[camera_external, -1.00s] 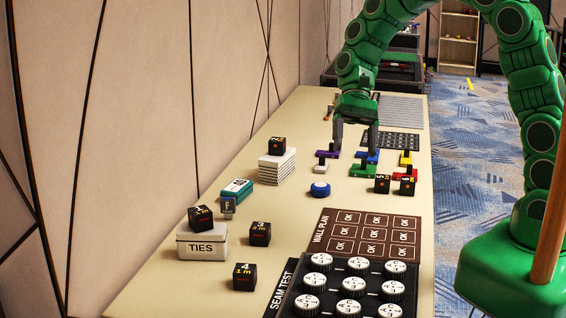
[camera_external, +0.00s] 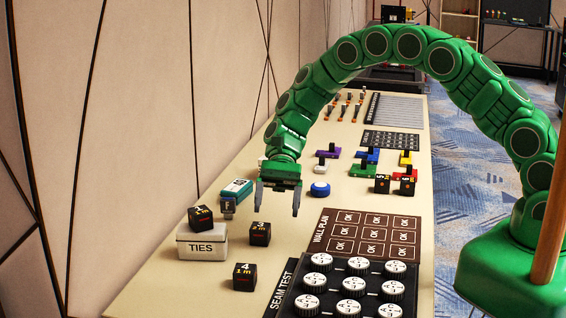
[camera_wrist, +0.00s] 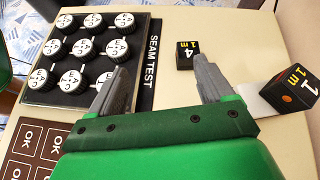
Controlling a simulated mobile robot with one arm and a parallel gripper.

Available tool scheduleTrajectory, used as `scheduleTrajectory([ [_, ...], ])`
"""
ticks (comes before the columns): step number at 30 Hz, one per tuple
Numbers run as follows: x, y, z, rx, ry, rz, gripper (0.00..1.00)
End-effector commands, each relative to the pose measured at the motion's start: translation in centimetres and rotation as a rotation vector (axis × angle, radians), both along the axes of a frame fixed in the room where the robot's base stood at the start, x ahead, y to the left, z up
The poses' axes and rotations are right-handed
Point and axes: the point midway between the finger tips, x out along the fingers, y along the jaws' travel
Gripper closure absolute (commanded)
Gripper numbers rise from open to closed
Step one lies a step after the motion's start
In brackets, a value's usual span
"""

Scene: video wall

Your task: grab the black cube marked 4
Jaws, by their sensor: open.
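The black cube marked 4 (camera_external: 244,277) sits on the near part of the table, in front of the TIES box. It also shows in the wrist view (camera_wrist: 187,54), beyond my fingers and near the right fingertip. My gripper (camera_external: 278,208) is open and empty, pointing down above the table, farther back than the cube. In the wrist view my gripper (camera_wrist: 160,64) has its fingers wide apart with nothing between them.
A black cube marked 3 (camera_external: 260,233) stands behind cube 4. A cube marked 1 (camera_external: 201,217) rests tilted on the white TIES box (camera_external: 202,247). The SEAM TEST board (camera_external: 333,262) with white knobs lies right of cube 4. A blue round piece (camera_external: 320,189) is near my gripper.

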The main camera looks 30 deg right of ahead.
Motion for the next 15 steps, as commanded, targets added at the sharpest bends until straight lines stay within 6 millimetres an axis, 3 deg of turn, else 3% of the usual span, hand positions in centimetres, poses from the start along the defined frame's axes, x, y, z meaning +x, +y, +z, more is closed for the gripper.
scheduleTrajectory([
  [9, -0.1, 5.0, -5.6, -0.003, 0.118, -0.041, 0.19],
  [15, -0.4, 6.7, -7.7, -0.006, 0.164, -0.058, 0.19],
])
